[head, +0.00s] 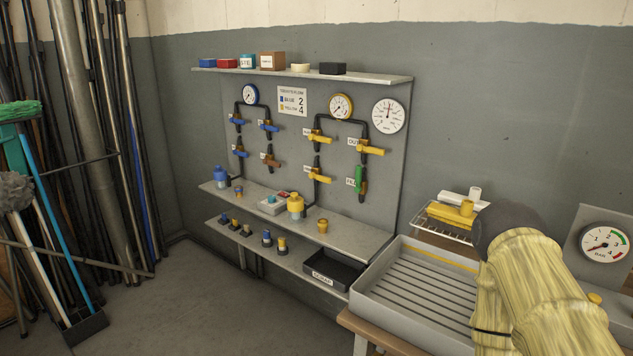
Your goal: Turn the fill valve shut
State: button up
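A grey panel (325,105) on the wall carries several valves on dark pipes. At its lower right is a valve with a green upright handle (361,180); a small label beside it is partly covered and seems to begin with "FI". Above it is a valve with a yellow handle (370,150) lying sideways, by a label that seems to read "OUT". Two more yellow handles (319,136) (319,174) lie sideways further left. Blue handles (268,126) and a brown handle (271,160) are on the left pipes. My gripper is not in view; my yellow-sleeved arm fills the lower right.
Round gauges (341,106) sit above the valves. A shelf (340,232) with blue and yellow fittings juts out below them. A ribbed grey tray (425,290) and a rack with yellow and white items (450,212) are near my arm. Poles and brooms (60,200) stand left.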

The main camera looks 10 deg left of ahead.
aim_at(358, 175)
jog(key=k, duration=0.5)
jog(key=u, duration=0.7)
jog(key=i, duration=1.15)
jog(key=u, duration=0.25)
